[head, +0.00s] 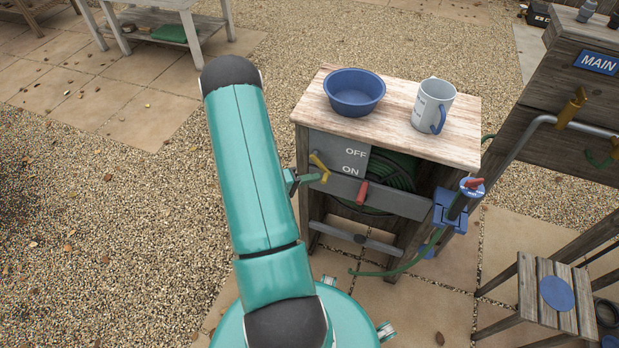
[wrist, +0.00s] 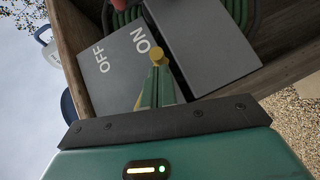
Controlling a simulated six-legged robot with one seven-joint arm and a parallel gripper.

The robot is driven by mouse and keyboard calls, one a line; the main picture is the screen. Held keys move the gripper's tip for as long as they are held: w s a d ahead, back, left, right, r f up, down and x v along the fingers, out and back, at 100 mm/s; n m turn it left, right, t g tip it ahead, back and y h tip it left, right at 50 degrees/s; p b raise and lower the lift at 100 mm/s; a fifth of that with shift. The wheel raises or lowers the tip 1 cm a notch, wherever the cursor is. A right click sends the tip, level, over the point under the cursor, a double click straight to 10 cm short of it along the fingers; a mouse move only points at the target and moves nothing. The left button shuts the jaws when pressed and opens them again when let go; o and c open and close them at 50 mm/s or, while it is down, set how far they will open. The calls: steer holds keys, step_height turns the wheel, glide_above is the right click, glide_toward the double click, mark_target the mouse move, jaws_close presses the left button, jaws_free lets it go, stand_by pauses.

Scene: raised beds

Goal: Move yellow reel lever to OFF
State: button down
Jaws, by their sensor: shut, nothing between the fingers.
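The yellow reel lever (head: 318,162) is on the left side of a grey panel (head: 338,152) marked OFF above ON, on the front of a wooden stand. It slants, its lower end level with ON. In the wrist view the lever's yellow knob (wrist: 155,56) is beside the word ON, and OFF is further left. My gripper (head: 318,178) is at the lower end of the lever. Its green fingers (wrist: 156,84) are shut with nothing between them, their tips close to the knob. I cannot tell whether they touch it; they hide part of the lever.
A red handle (head: 362,192) protrudes right of the lever, with a coiled green hose (head: 400,172) behind. A blue bowl (head: 354,92) and a mug (head: 433,105) stand on top. A blue fitting (head: 452,208) is at the stand's right edge. Gravel (head: 150,230) to the left is clear.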

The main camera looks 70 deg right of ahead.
steer(key=shift+s+n+g, duration=0.2)
steer(key=shift+n+g, duration=0.2)
steer(key=n+g+h, duration=0.1)
steer(key=n, duration=0.1)
steer(key=s+r+n+g+h, duration=0.1)
steer(key=n+h, duration=0.1)
steer(key=s+r+n+g+h, duration=0.1)
steer(key=n, duration=0.1)
steer(key=shift+s+a, duration=0.15)
steer(key=shift+s, duration=0.05)
stand_by(0.5)
steer(key=w+d+f+v, duration=0.1)
steer(key=d+v, duration=0.1)
steer(key=v, duration=1.1)
steer(key=shift+w, duration=0.2)
steer(key=shift+d, duration=0.15)
